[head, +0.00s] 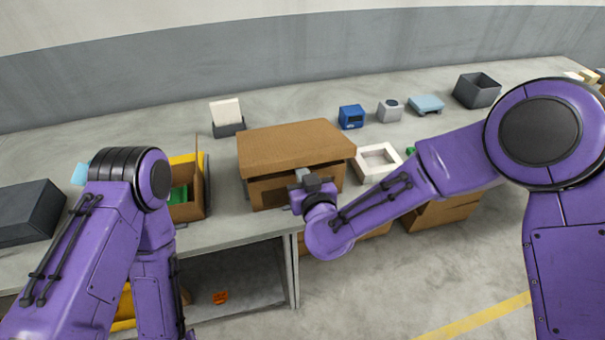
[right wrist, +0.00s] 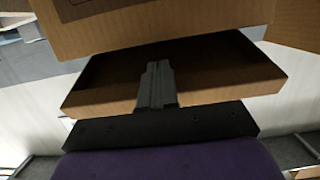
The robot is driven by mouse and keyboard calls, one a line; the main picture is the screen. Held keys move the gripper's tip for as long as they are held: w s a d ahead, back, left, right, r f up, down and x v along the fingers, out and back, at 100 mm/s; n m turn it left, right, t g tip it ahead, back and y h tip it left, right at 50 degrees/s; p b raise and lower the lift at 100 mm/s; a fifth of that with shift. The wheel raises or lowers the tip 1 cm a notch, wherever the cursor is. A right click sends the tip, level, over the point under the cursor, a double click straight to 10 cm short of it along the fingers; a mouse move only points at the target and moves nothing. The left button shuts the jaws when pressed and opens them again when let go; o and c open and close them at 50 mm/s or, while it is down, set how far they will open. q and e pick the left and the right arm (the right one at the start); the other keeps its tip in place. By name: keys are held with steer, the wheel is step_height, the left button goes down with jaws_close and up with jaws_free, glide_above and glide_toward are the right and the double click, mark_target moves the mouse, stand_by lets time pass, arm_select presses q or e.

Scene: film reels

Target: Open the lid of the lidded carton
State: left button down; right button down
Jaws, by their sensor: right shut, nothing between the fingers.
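The lidded carton (head: 268,193) is a brown cardboard box on the grey table, in the middle of the head view. Contact cannot be told. My left gripper is not in view.
An open box with green contents (head: 180,194) stands left of the carton. A white tray (head: 378,160) is close on its right, and a white item in a dark holder (head: 227,116) is behind. Blue, grey and dark containers line the back right. Cartons (head: 440,213) stand below the right arm.

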mark_target(299, 154)
steer(key=shift+w+a+r+p, duration=0.15)
steer(key=shift+w+r+p, duration=0.3)
steer(key=shift+r+p, duration=0.25)
steer(key=shift+w+a+r+p, duration=0.15)
steer(key=shift+w+r+p, duration=0.35)
steer(key=shift+r, duration=0.35)
steer(key=shift+w+a+r+p, duration=0.15)
steer(key=shift+w+r+p, duration=0.35)
steer(key=shift+r, duration=0.25)
steer(key=shift+w+a+r, duration=0.1)
steer(key=shift+w+a+r+p, duration=0.2)
steer(key=shift+w+r+p, duration=0.25)
steer(key=shift+w+r, duration=0.15)
steer(key=shift+w+a+r+p, duration=0.2)
steer(key=shift+w+r+p, duration=0.2)
steer(key=shift+w+r, duration=0.25)
steer(key=shift+w+a+r+p, duration=0.2)
steer(key=shift+w+r+p, duration=0.25)
steer(key=shift+w, duration=0.3)
steer(key=shift+w+a+r+p, duration=0.15)
steer(key=shift+w+a+r, duration=0.15)
steer(key=shift+w, duration=0.45)
steer(key=shift+w+a+r+p, duration=0.15)
steer(key=shift+w+a+r, duration=0.15)
steer(key=shift+w, duration=0.5)
steer(key=shift+w+a+r+p, duration=0.2)
steer(key=shift+w+r, duration=0.2)
steer(key=shift+w, duration=0.45)
